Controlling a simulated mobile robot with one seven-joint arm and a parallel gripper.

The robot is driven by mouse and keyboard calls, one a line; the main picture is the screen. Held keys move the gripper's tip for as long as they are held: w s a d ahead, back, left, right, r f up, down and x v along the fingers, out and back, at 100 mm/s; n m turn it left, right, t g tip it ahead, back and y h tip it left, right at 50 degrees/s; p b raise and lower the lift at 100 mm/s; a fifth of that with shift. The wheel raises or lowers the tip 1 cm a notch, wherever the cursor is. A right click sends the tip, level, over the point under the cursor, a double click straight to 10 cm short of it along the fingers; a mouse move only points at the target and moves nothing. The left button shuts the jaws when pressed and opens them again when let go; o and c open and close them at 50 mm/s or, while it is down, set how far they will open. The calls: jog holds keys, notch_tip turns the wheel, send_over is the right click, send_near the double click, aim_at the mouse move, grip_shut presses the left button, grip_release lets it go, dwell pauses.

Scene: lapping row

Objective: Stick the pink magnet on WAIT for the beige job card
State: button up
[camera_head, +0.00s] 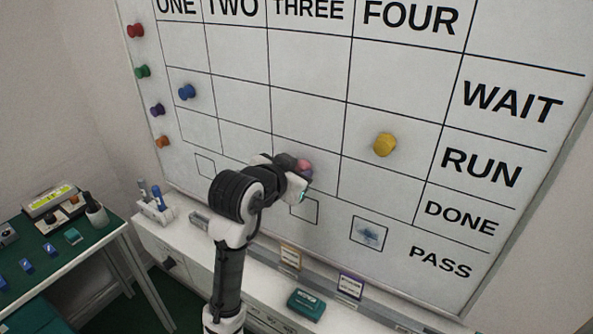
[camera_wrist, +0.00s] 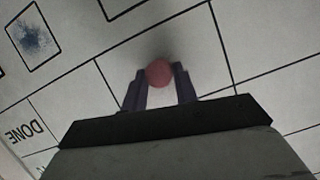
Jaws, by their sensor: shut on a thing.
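My gripper (camera_head: 303,172) is shut on the pink magnet (camera_head: 305,165), in front of the whiteboard's THREE column, around the DONE row. In the wrist view the magnet (camera_wrist: 159,72) sits between the two dark fingertips (camera_wrist: 160,78), facing the board. I cannot tell whether it touches the board. The whiteboard (camera_head: 310,100) has columns ONE to FOUR and rows WAIT (camera_head: 512,103), RUN, DONE and PASS. A card with a beige border (camera_head: 290,257) stands on the ledge below the board; its print is too small to read.
A purple-bordered card (camera_head: 351,286) and a teal eraser-like block (camera_head: 306,304) are near the ledge. Several magnets line the board's left edge. A green-topped table (camera_head: 75,262) stands at left.

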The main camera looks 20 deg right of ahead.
jog(key=shift+a, duration=0.15)
jog(key=shift+s+a, duration=0.9)
jog(key=shift+a, duration=0.2)
jog(key=shift+s+a, duration=0.95)
jog(key=shift+a, duration=0.25)
jog(key=shift+s+a, duration=0.9)
jog(key=shift+a, duration=0.25)
dwell(0.3)
